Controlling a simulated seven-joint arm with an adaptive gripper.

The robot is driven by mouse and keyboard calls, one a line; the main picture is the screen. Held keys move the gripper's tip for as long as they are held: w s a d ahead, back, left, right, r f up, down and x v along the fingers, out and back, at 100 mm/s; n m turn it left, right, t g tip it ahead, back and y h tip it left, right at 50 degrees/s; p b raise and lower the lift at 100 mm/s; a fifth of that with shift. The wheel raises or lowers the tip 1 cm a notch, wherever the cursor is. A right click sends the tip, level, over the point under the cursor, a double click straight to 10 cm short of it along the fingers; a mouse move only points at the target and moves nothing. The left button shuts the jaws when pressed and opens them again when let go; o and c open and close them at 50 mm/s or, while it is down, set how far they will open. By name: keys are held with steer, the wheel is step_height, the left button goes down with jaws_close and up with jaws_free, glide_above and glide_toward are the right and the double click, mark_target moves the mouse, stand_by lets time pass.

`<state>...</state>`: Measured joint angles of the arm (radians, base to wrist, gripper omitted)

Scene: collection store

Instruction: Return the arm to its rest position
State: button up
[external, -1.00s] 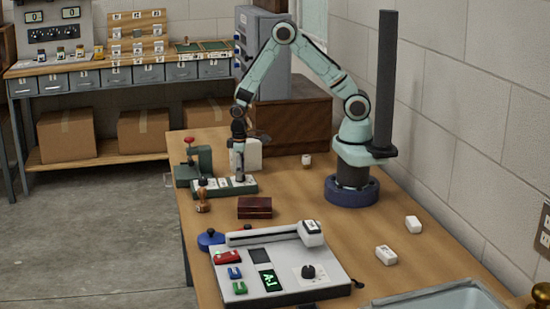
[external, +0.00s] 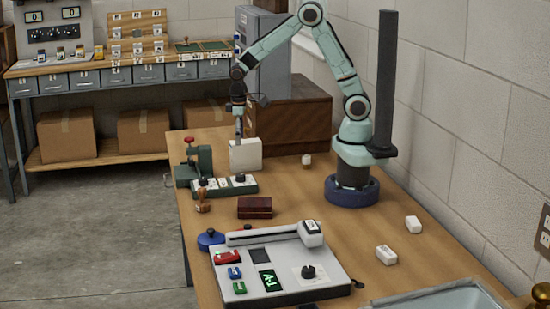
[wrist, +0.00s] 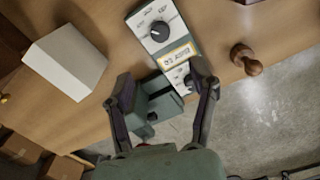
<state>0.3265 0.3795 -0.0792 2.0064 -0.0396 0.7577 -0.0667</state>
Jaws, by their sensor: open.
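My teal arm (external: 343,68) stands on a round blue base (external: 352,192) on the wooden table. My gripper (external: 240,129) points down, above the green switch box (external: 226,187) and close to the white block (external: 246,154). In the wrist view, my gripper (wrist: 163,86) has its two fingers apart with nothing held between them. The switch box (wrist: 163,40) lies beyond the fingertips, its black knob in clear view. The white block (wrist: 67,60) is at the left. The green press (wrist: 158,108) shows between and below the fingers.
A wooden-handled stamp (external: 203,197), a dark red box (external: 255,208) and a grey console (external: 280,270) stand nearer the camera. A black column (external: 386,80) rises beside my arm, near the wall. Small white blocks (external: 386,254) lie at the right. A brown cabinet (external: 290,125) is behind.

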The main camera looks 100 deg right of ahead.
steer(key=s+a+r+n+t, duration=0.3)
steer(key=s+a+r, duration=0.1)
steer(key=a+r, duration=0.7)
steer(key=s+a+n+g, duration=0.1)
steer(key=s, duration=0.6)
steer(key=s+a+f+g, duration=0.1)
steer(key=s+a+g, duration=0.1)
steer(key=s, duration=0.6)
steer(key=shift+a+f+n+y, duration=0.25)
steer(key=shift+f+n+y, duration=0.05)
steer(key=shift+n+y, duration=0.1)
stand_by(1.1)
